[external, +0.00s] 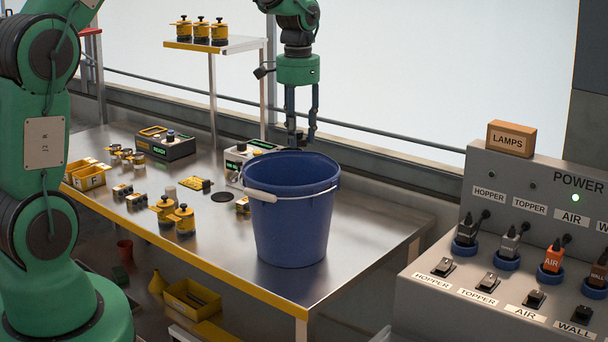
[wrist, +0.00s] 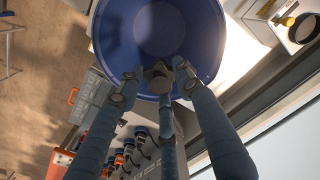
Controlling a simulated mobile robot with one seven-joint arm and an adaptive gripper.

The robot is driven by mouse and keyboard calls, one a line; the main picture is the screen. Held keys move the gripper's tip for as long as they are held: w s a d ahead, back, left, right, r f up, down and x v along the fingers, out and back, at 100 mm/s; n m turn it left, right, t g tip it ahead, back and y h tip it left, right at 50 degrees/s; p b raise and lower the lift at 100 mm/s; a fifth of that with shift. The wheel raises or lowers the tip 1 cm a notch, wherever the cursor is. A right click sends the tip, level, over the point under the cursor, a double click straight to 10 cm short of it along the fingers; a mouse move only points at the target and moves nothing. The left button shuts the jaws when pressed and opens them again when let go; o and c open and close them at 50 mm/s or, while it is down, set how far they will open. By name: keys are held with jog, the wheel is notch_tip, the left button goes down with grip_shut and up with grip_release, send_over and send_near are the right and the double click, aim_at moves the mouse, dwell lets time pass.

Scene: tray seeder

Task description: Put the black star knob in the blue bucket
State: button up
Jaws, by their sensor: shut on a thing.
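The blue bucket (external: 292,225) stands upright on the metal table, its white handle hanging across the front. It also shows in the wrist view (wrist: 205,30), with its open mouth below my fingers. My gripper (external: 300,132) points down above the bucket's back rim area. In the wrist view my gripper (wrist: 156,80) is shut on a small dark, lobed thing, the black star knob (wrist: 158,74), held over the near part of the bucket's opening. The fingers hide part of the knob. In the external view the knob is too small and dark to make out clearly.
The metal table (external: 350,260) holds yellow-capped jars (external: 180,220), a yellow bin (external: 88,177) and control boxes (external: 166,146) left of the bucket. A raised shelf (external: 230,45) with several yellow-topped pots stands behind. A power panel (external: 520,220) stands at the right.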

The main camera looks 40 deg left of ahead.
notch_tip(320, 180, down, 18)
jog(key=d, duration=0.3)
jog(key=shift+s, duration=0.3)
jog(key=shift+f+b, duration=0.4)
jog(key=shift+f, duration=2.7)
jog(key=shift+f+b, duration=0.3)
jog(key=shift+f, duration=1.6)
jog(key=shift+f, duration=0.15)
